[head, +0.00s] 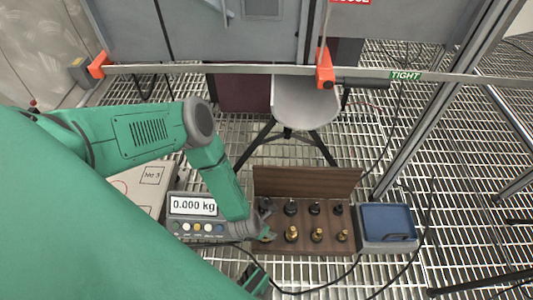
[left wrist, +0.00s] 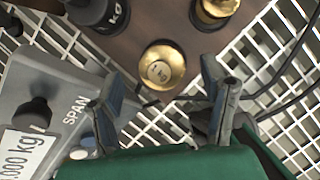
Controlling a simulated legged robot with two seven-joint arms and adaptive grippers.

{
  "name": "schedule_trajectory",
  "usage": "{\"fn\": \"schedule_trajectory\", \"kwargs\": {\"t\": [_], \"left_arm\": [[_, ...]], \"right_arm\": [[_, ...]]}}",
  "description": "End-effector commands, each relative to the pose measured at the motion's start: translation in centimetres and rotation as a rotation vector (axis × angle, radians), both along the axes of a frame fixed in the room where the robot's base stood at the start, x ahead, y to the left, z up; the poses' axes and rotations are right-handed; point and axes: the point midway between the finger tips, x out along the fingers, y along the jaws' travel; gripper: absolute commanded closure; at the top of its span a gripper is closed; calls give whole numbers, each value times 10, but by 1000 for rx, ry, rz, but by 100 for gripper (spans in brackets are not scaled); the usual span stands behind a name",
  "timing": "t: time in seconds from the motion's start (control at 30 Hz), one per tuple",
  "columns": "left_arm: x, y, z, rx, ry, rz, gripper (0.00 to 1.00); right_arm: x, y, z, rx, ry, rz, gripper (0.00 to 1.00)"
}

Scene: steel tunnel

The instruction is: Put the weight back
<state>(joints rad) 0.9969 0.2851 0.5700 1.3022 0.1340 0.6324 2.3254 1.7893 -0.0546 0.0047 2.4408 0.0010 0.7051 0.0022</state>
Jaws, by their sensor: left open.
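A wooden weight box (head: 300,246) with its lid raised at the back holds a row of black weights (head: 314,209) and a front row of brass weights (head: 316,234). My left gripper (head: 265,226) is over the box's left end. In the left wrist view the open fingers of my left gripper (left wrist: 163,98) stand on either side of a brass weight (left wrist: 162,68) at the box's edge, apart from it as far as I can tell. A second brass weight (left wrist: 216,9) and a black weight (left wrist: 97,12) are beyond. My right gripper does not show.
A grey scale (head: 207,228) reading 0.000 kg stands left of the box; it also shows in the left wrist view (left wrist: 50,75). A blue-topped grey case (head: 387,222) stands at the right. A grey stool (head: 303,103) is behind. Black cables cross the grating floor in front.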

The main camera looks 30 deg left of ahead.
Motion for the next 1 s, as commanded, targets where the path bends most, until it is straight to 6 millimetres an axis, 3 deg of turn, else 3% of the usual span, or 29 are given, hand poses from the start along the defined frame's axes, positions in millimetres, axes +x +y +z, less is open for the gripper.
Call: {"fn": "schedule_trajectory", "kwargs": {"t": [0.03,0.2,0.53,0.63,0.77,0.9,1.0], "left_arm": [[-4,1,17,0,1,1,34],[-17,2,46,-1,0,2,34],[-26,3,64,0,0,-2,34],[-27,-5,69,9,0,-67,34],[-35,-33,92,66,-3,-375,34],[-59,-58,135,195,-26,-946,34],[-81,-58,166,309,-49,-1376,34]], "right_arm": [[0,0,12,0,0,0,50],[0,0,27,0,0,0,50],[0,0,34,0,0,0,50],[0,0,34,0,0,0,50],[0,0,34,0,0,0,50],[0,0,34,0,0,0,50],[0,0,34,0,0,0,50]]}}
